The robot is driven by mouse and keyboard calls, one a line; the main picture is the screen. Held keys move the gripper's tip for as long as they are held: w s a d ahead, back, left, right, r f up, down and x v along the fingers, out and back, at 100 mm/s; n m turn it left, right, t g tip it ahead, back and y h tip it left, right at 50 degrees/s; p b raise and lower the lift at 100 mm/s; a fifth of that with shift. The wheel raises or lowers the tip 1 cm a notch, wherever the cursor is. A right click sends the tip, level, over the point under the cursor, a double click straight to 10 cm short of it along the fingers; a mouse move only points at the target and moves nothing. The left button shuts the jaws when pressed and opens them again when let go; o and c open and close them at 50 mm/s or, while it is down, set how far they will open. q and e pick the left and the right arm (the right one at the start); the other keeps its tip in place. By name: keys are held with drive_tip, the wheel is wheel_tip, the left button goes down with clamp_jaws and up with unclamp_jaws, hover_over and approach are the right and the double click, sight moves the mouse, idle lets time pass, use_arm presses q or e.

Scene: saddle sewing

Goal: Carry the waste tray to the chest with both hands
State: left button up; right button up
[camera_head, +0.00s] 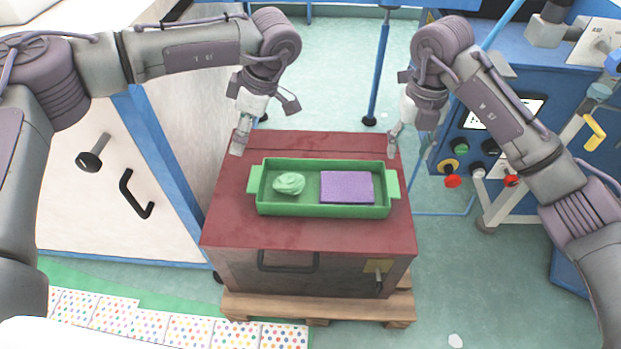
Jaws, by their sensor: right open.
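The green waste tray (325,210) rests on the dark red top of the chest (300,240). A crumpled green cloth (289,184) lies in its left part and a flat purple pad (347,187) in its right part. My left gripper (238,148) is above the chest's left back edge, apart from the tray's left handle; I cannot tell whether its fingers are open. My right gripper (392,150) is open and empty near the chest's right back edge, behind the tray's right handle (393,184) and apart from it.
The chest stands on a wooden pallet (318,309). A blue machine (475,135) with buttons and a screen stands at the right. A white cabinet (100,190) with a black handle stands at the left. Dotted mats (180,327) lie at the front left.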

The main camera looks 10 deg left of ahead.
wheel_tip(320, 180, up, 28)
drive_tip(key=p, duration=1.5)
drive_tip(key=shift+f, duration=0.25)
